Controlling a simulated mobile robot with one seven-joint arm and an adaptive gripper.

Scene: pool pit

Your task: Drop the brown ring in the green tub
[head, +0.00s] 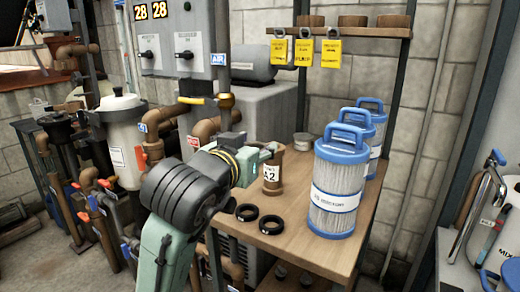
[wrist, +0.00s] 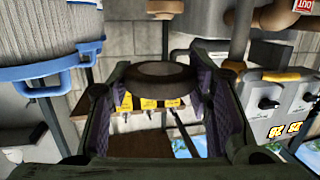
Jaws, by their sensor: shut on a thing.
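My gripper (wrist: 165,85) is shut on a dark brown ring (wrist: 164,72), which sits between its two fingers in the wrist view. In the head view my gripper (head: 268,152) is over the bench, by the top of a brown cylinder (head: 272,178) with a white label; I cannot tell whether they touch. The held ring is hard to make out there. No green tub shows in either view.
The wooden bench (head: 310,250) carries two black rings (head: 247,212) (head: 271,225), a small grey tin (head: 303,141) and tall blue-capped filters (head: 337,185) at right. A shelf (head: 340,32) with yellow tags hangs behind. Pipes and valves (head: 100,190) crowd the left.

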